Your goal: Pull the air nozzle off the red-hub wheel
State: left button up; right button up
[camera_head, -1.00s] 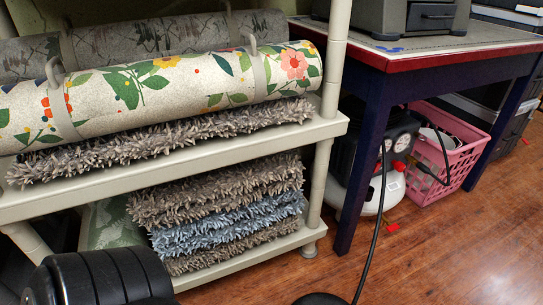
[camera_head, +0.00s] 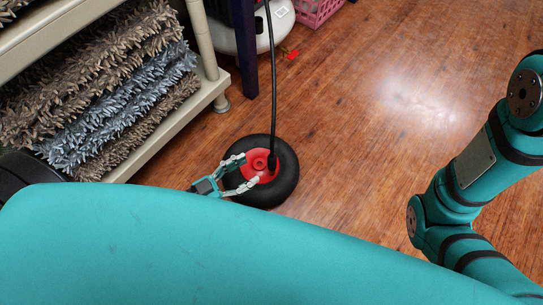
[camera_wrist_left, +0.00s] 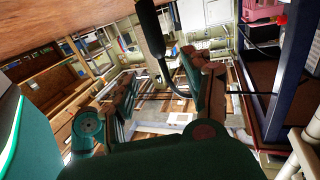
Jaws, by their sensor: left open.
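The red-hub wheel (camera_head: 288,178) lies flat on the wood floor, a black tire around a red hub (camera_head: 254,160). The black air nozzle (camera_head: 272,163) stands on the right part of the hub, at the end of a black hose (camera_head: 272,90). My left gripper (camera_head: 249,169) is open over the left side of the wheel, its fingers spread to the left of the nozzle. Whether the fingers touch the hub is unclear. The left wrist view shows the parted fingers (camera_wrist_left: 160,85) with a black tube (camera_wrist_left: 151,30) beyond them. My right gripper is not in view.
A shelf rack (camera_head: 211,90) with shaggy rugs (camera_head: 110,90) stands at the left. The white tank (camera_head: 280,22) and a pink basket (camera_head: 318,10) are at the top, beside a dark table leg (camera_head: 244,50). Open floor (camera_head: 370,130) lies right of the wheel.

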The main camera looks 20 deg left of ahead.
aim_at(270, 157)
pick_arm(q)
jog(key=b+x, duration=0.3)
jog(key=x, duration=0.4)
jog(key=shift+w+d+f, duration=0.1)
jog(key=shift+w+d, duration=0.05)
jog(key=shift+d, duration=0.05)
jog(key=shift+w+d, duration=0.4)
jog(key=shift+w, duration=0.05)
jog(key=shift+c, duration=0.4)
grip_shut()
dwell(0.4)
